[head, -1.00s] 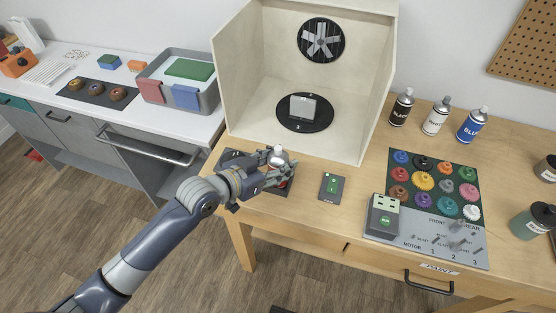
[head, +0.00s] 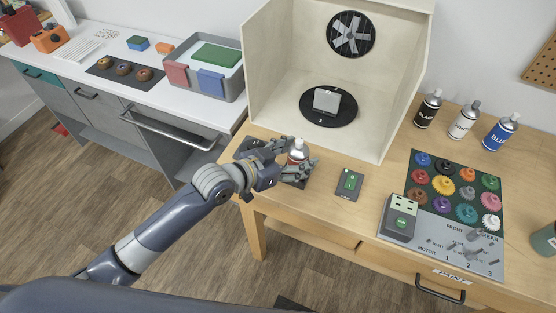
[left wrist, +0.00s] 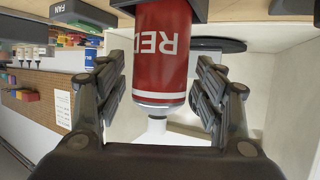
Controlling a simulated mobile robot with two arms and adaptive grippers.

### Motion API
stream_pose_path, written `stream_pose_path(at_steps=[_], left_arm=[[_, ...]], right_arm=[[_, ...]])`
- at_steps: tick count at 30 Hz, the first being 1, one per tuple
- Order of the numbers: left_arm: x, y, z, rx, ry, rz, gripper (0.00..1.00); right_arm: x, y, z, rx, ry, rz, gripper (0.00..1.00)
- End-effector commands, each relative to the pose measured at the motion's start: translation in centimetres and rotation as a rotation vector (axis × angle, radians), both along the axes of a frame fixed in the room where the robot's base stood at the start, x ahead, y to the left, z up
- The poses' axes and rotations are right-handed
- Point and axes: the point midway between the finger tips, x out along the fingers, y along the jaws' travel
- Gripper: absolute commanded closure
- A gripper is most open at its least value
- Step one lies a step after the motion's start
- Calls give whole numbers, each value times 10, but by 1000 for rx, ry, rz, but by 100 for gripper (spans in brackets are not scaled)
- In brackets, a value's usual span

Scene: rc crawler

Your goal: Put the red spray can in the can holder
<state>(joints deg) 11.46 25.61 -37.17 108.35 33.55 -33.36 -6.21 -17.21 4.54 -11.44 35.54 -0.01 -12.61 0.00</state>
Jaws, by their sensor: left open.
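The red spray can (head: 297,155), with a white top, stands upright near the front left of the wooden table, by a dark plate. My left gripper (head: 284,160) is open, with its fingers on either side of the can. In the left wrist view the can (left wrist: 161,52) appears upside down, its "RED" label facing me, between the spread fingers (left wrist: 155,100). Gaps show on both sides of it. The can's base is hidden in the head view. I cannot make out a can holder. My right gripper is not in view.
A pale booth (head: 262,80) with a black turntable (head: 315,116) stands just behind. A small dark plate with a green switch (head: 349,183) lies to the right. Black (head: 427,108), white (head: 464,119) and blue (head: 501,132) cans stand at the back right, behind a gear board (head: 412,215).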

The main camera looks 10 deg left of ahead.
Motion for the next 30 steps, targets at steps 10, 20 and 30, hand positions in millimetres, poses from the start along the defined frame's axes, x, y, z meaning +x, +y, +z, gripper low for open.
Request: stream_pose_path(at_steps=[10, 20, 30], left_arm=[[-42, 43, 21, 6, 0, -1, 37], [-69, 70, 40, 2, 1, -1, 37], [-72, 72, 43, 0, 2, -1, 37]], right_arm=[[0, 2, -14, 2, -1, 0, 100], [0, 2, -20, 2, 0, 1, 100], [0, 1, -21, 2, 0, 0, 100]])
